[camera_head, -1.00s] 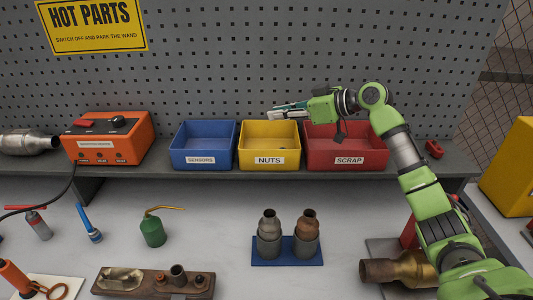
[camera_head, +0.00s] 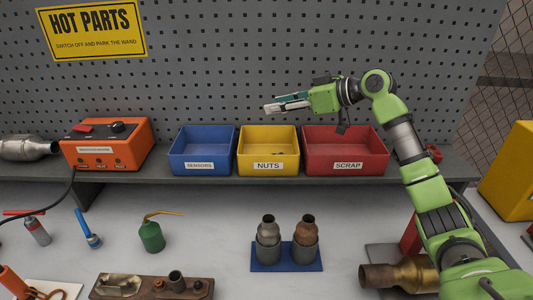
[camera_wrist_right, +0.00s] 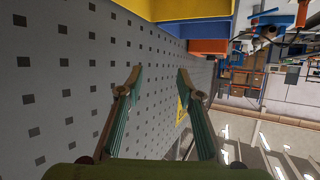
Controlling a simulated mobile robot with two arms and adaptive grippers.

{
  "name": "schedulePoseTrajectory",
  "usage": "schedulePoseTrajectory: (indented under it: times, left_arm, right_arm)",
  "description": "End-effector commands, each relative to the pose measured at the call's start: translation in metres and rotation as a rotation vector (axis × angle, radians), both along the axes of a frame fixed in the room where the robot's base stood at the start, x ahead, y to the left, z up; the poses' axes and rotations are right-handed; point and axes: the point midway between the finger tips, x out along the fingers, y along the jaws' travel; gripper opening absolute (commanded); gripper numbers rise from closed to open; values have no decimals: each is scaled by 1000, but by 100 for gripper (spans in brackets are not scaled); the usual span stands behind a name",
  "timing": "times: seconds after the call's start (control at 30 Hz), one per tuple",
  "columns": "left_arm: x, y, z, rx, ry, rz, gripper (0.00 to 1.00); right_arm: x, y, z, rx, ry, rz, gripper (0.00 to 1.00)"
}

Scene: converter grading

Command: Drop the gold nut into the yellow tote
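The yellow tote (camera_head: 268,166), labelled NUTS, stands on the shelf between a blue and a red tote. My right gripper (camera_head: 270,107) is in the air above the yellow tote, pointing left. In the right wrist view its fingers (camera_wrist_right: 159,78) are spread apart with nothing between them. No gold nut shows clearly elsewhere. My left gripper is not in view.
The blue SENSORS tote (camera_head: 203,166) and red SCRAP tote (camera_head: 347,166) flank the yellow one. An orange control box (camera_head: 107,152) stands further left. The perforated wall (camera_head: 220,60) is close behind the gripper.

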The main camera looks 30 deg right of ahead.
Motion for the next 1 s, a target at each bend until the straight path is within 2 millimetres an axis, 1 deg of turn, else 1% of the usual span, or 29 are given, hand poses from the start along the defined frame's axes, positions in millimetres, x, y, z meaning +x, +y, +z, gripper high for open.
schedulePoseTrajectory:
  times: [0.03,0.1,0.2,0.3,0.43,0.83,0.93,1.0]
  left_arm:
    - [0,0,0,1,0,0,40]
    - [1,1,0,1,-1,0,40]
    - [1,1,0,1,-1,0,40]
    - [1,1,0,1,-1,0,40]
    - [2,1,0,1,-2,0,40]
    - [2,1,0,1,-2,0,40]
    - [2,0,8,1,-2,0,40]
    - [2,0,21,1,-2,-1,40]
  right_arm:
    - [0,-1,13,-2,-4,-1,34]
    - [0,0,26,-2,-4,-1,34]
    - [0,0,41,-1,-3,-1,34]
    - [0,0,51,-2,0,-1,34]
    - [0,0,57,-1,2,-1,34]
    - [0,0,58,0,2,0,34]
    - [0,0,66,-1,1,-1,34]
    - [0,0,80,-1,1,-1,34]
